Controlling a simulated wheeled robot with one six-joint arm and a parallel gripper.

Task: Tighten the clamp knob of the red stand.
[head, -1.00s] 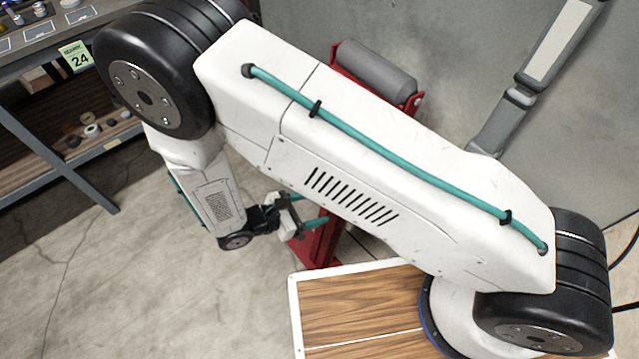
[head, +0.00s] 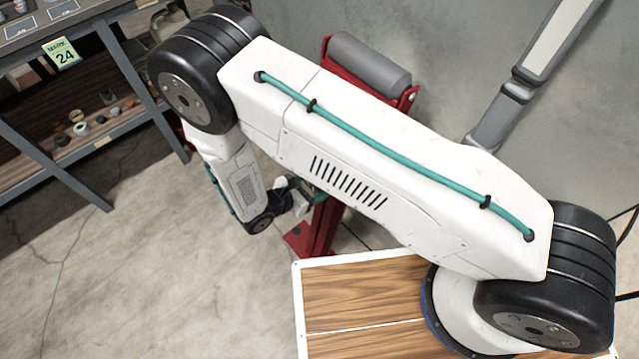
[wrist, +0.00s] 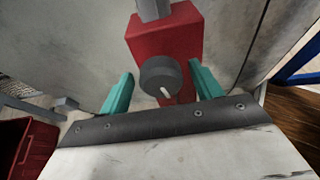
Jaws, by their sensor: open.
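The red stand (head: 322,228) is behind my arm in the head view, with a grey roller in its top; my arm hides its middle. In the wrist view its red post (wrist: 165,32) stands straight ahead. The clamp knob (wrist: 152,74) is a dark grey round knob with a white mark, on the post's near face. My gripper (wrist: 162,82) is open, with one teal finger to each side of the knob and a gap on both sides. In the head view my gripper (head: 301,194) is at the post, partly hidden, and the knob cannot be seen.
A shelf rack (head: 100,128) with small parts stands at the left. A grey wall (head: 450,60) is behind the stand. A red bin (wrist: 25,140) shows at lower left in the wrist view. The concrete floor at left is clear.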

